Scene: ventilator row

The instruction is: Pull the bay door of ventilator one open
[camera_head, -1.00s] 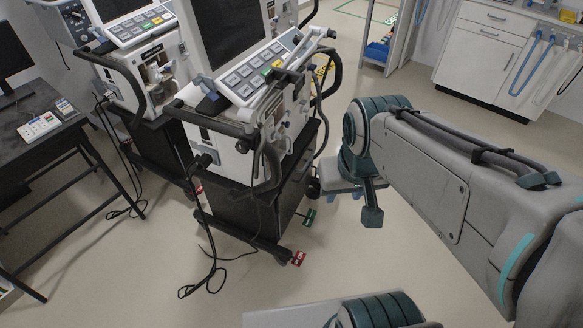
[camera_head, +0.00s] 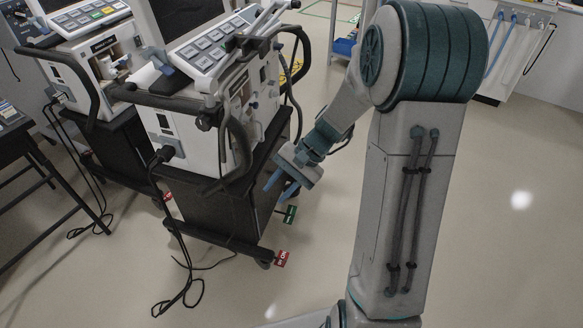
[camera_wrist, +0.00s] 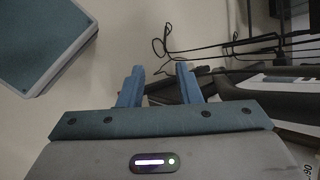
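The nearer ventilator (camera_head: 188,125) stands on a black cart (camera_head: 215,215) left of centre in the head view, with a grey handle rail around its front. I cannot make out its bay door, nor be sure which ventilator is number one. My gripper (camera_head: 278,188) is low beside the right side of the cart, pointing down and left. Its two blue fingers are apart with nothing between them. In the wrist view my gripper (camera_wrist: 158,85) shows the same open gap, with cables and dark cart parts beyond the fingertips.
A second ventilator (camera_head: 75,65) stands at the left behind the first. A dark table (camera_head: 14,128) is at the left edge. A black cable (camera_head: 180,275) lies on the floor in front of the cart. Floor at the right is clear.

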